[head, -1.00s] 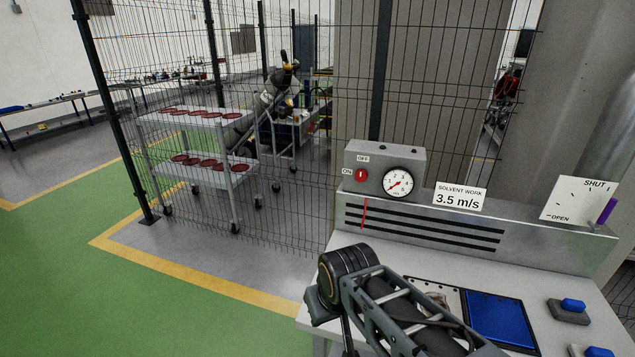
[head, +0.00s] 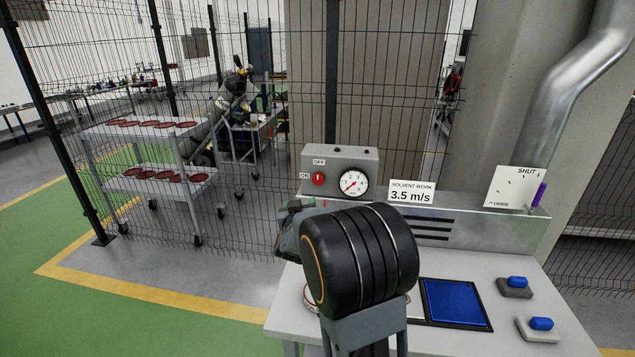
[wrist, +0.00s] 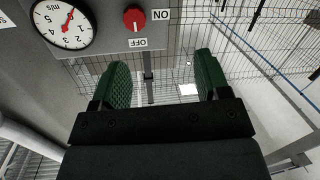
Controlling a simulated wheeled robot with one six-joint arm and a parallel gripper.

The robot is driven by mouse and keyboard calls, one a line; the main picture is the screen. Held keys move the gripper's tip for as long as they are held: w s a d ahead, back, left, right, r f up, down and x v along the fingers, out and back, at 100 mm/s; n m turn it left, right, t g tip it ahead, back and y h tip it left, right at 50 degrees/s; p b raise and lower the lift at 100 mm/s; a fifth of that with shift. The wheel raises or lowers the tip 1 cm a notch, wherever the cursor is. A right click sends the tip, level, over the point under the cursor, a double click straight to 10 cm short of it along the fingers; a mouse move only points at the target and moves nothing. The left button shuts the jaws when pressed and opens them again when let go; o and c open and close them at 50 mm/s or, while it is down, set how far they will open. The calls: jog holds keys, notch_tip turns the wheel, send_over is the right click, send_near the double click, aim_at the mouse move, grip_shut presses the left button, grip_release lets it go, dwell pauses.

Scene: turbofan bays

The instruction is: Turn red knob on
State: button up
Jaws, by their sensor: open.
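The red knob (head: 318,178) is on the front of a grey control box (head: 341,160), with OFF above it and ON to its left. Its pale mark looks upright, in line with the OFF label. In the wrist view the knob (wrist: 134,18) shows at the top, with the OFF label (wrist: 137,43) below and the ON label (wrist: 161,15) to the right. My gripper (wrist: 161,76) has its two green-padded fingers spread and empty, apart from the knob. In the head view my gripper (head: 292,226) is below and left of the knob, partly hidden by my wrist.
A round dial (head: 353,183) sits right of the knob. A sign reading 3.5 m/s (head: 411,191) and a SHUT/OPEN plate (head: 515,187) stand further right. The bench holds a blue panel (head: 456,302) and blue buttons (head: 517,282). A mesh fence (head: 262,40) stands behind.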

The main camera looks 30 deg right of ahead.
aim_at(318, 182)
jog(key=w+d+h+p, duration=0.1)
jog(key=w+d, duration=0.2)
jog(key=d, duration=0.1)
jog(key=w+d+h+p, duration=0.1)
jog(key=w+d, duration=0.2)
jog(key=d, duration=0.1)
jog(key=w+d+m+p, duration=0.1)
jog(key=w+d, duration=0.2)
jog(key=d, duration=0.1)
jog(key=shift+w+d+g+h+p, duration=0.25)
jog(key=shift+w+g+h+p, duration=0.05)
jog(key=shift+h, duration=0.1)
jog(key=shift+c, duration=0.3)
jog(key=c, duration=0.9)
jog(key=shift+o, duration=0.2)
jog(key=shift+f, duration=0.1)
